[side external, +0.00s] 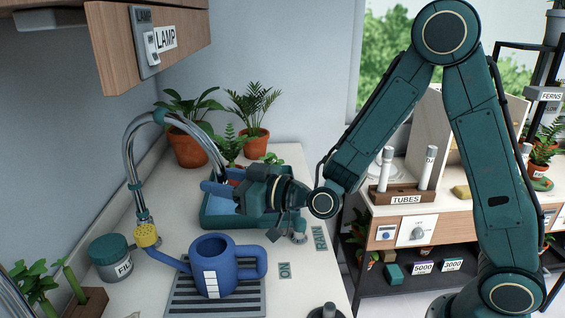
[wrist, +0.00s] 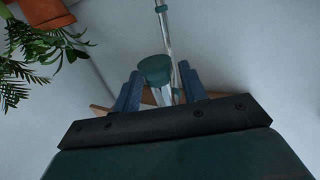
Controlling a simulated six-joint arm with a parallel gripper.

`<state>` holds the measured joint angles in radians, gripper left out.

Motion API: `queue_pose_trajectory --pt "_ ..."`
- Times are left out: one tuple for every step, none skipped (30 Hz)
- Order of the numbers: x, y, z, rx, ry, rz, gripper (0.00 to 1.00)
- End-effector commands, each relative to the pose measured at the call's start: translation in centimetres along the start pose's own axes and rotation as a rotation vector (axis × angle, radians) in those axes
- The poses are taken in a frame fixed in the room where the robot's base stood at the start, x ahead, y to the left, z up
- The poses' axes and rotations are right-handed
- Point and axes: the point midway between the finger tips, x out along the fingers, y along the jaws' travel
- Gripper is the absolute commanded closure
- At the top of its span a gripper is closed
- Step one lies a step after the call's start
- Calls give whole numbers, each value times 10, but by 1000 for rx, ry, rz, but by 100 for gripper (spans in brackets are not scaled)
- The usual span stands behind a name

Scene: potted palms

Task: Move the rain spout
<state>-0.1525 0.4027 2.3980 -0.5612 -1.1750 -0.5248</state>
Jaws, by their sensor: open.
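The rain spout (side external: 182,122) is a curved chrome pipe with teal rings. It rises from the left of the counter, arches over, and its free end comes down at my gripper (side external: 226,188). In the wrist view, chrome pipe with a teal collar (wrist: 155,70) shows between and beyond the blue fingers of my gripper (wrist: 158,84). The fingers are apart, one on each side of it. I cannot tell whether either finger touches the pipe. My gripper is above the teal basin (side external: 240,221), and the exact end of the spout is partly hidden.
A blue watering can (side external: 212,260) stands on a slatted drain tray (side external: 180,300) in front. Potted plants (side external: 188,150) stand behind the basin. A FILL jar (side external: 110,262) is at left. A wooden cabinet (side external: 110,45) overhangs the upper left.

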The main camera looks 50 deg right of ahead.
Motion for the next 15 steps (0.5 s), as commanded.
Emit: queue_pose_trajectory --pt "-1 0 1 1 -1 0 58" --pt "-2 0 1 0 -2 0 58" --pt "-3 0 1 -1 -3 0 58" --pt "-4 0 1 1 -3 -1 58" --pt "-5 0 1 0 -3 -2 58" --pt "-6 0 2 0 -3 -2 58" --pt "-7 0 2 0 -3 -3 58" --pt "-8 0 2 -1 -3 -3 58" --pt "-10 0 2 0 -3 -3 58" --pt "-12 0 2 0 -3 -3 58" --pt "-13 0 2 0 -3 -3 58" --pt "-15 0 2 1 -3 -3 58" --pt "-16 0 2 -1 -2 -3 58" --pt "-17 0 1 1 -1 -3 58" --pt "-19 0 1 -1 -1 -2 58"
